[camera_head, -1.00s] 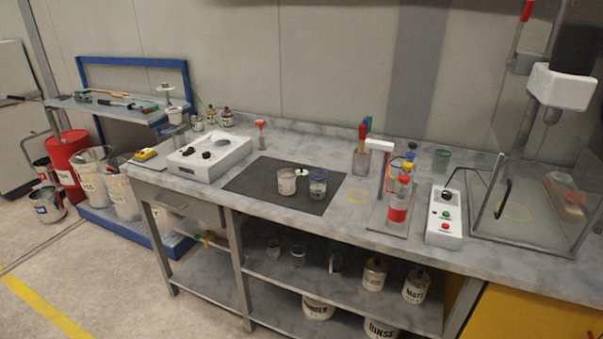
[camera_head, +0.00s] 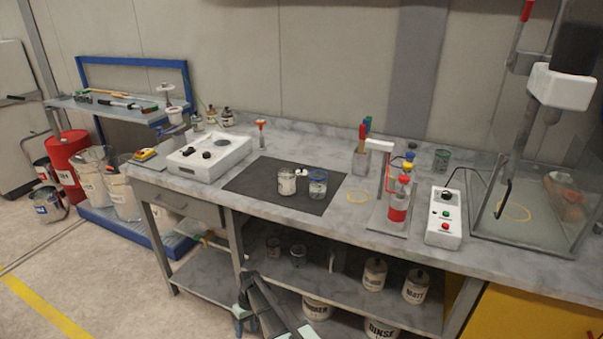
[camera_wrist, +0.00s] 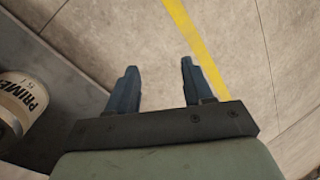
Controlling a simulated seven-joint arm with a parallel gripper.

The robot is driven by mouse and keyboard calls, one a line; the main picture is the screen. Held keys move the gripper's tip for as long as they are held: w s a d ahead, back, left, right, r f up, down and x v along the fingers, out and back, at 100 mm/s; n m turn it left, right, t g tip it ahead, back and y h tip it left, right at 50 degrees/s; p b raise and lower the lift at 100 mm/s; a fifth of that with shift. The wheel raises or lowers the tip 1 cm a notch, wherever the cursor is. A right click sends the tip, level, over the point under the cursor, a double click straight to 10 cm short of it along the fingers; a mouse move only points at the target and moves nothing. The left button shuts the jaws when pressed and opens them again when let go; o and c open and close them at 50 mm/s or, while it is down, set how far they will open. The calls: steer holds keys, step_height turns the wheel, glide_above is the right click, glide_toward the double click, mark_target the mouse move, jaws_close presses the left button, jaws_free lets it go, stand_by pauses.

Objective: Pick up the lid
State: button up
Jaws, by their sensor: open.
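My gripper (camera_wrist: 158,68) is open in the wrist view, with two dark blue fingers apart and nothing between them. Below the fingers I see the floor and a yellow line. In the head view, part of my arm (camera_head: 264,306) shows at the bottom edge, in front of the lower shelf and well below the bench top. I cannot clearly make out a separate lid. On the dark mat (camera_head: 250,183) stand a pale can (camera_head: 286,184) and a clear beaker with a blue rim (camera_head: 317,185). A small white piece shows between their tops.
A white boxed device (camera_head: 210,157) stands left of the mat. A stand with a red-banded bottle (camera_head: 399,203) and a switch box (camera_head: 444,218) stand right. Cans such as the primer can (camera_wrist: 22,97) sit on the lower shelf. The bench front edge lies above my arm.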

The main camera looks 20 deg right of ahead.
steer(key=w+a+r+n+t+y, duration=0.1)
steer(key=w+a+r, duration=0.2)
steer(key=w+r, duration=0.3)
steer(key=w+a+r+n, duration=0.1)
steer(key=w+a+r, duration=0.3)
steer(key=w, duration=0.5)
steer(key=w+a+r+n+t+y, duration=0.1)
steer(key=w+a+r, duration=0.2)
steer(key=w+r, duration=0.45)
steer(key=w+a+r+n+t, duration=0.1)
steer(key=w+a+r, duration=0.25)
steer(key=r, duration=0.65)
steer(key=w+a+r+n+y, duration=0.1)
steer(key=w+a+r, duration=0.2)
steer(key=w+r, duration=0.45)
step_height(320, 180, up, 21)
steer(key=n+h, duration=0.5)
steer(key=n, duration=0.2)
glide_above(301, 167)
steer(key=shift+g, duration=0.3)
step_height(301, 167, down, 13)
steer(key=shift+w+d+r, duration=0.1)
jaws_close()
